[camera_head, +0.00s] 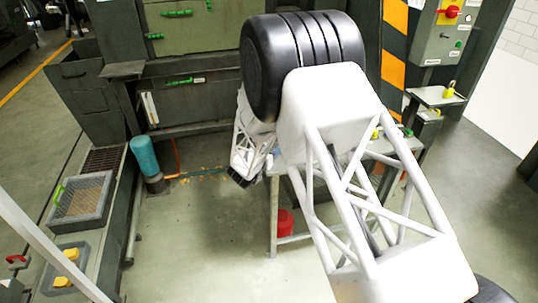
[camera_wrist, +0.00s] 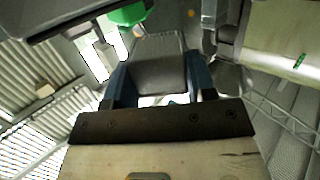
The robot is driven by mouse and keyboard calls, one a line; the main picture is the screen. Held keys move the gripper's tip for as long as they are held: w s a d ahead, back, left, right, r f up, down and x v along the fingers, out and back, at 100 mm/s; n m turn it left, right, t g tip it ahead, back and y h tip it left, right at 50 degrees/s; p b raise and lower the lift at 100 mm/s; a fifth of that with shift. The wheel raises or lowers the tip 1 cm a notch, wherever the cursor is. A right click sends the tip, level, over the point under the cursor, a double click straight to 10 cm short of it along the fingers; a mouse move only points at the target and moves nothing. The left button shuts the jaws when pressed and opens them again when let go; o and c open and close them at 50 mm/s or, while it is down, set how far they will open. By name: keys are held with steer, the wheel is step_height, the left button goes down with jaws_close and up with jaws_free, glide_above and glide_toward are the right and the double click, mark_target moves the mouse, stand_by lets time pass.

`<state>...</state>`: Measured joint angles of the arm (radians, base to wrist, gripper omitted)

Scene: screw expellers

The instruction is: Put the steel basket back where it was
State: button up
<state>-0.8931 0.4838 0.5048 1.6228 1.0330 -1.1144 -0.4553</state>
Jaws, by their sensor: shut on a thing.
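A grey basket-like tray (camera_head: 103,207) with a mesh floor and a green handle sits on the left ledge in the head view. I cannot tell for sure that it is the steel basket. My gripper (camera_head: 240,179) is near the middle of the head view, well right of that tray, and its fingers are too small to make out. In the wrist view two blue fingers stand either side of a grey block-like thing (camera_wrist: 158,75), and my gripper is shut on it. I cannot tell whether this is part of a basket. A green piece (camera_wrist: 127,14) shows just beyond.
A second tray (camera_head: 50,283) with yellow blocks lies nearer on the left ledge. A teal cylinder (camera_head: 145,156) stands by the machine. A steel bench (camera_head: 300,237) is partly hidden behind my arm, with a red container (camera_head: 285,222) below. The floor left of the bench is clear.

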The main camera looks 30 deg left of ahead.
steer(key=shift+w+a+f, duration=0.1)
steer(key=shift+w+a, duration=0.7)
steer(key=shift+w, duration=0.1)
steer(key=shift+f, duration=0.1)
steer(key=shift+f, duration=1.65)
steer(key=shift+f, duration=0.15)
steer(key=o, duration=0.9)
steer(key=s, duration=0.4)
steer(key=s+r, duration=0.1)
steer(key=s, duration=0.3)
steer(key=s+r, duration=0.1)
steer(key=s, duration=0.3)
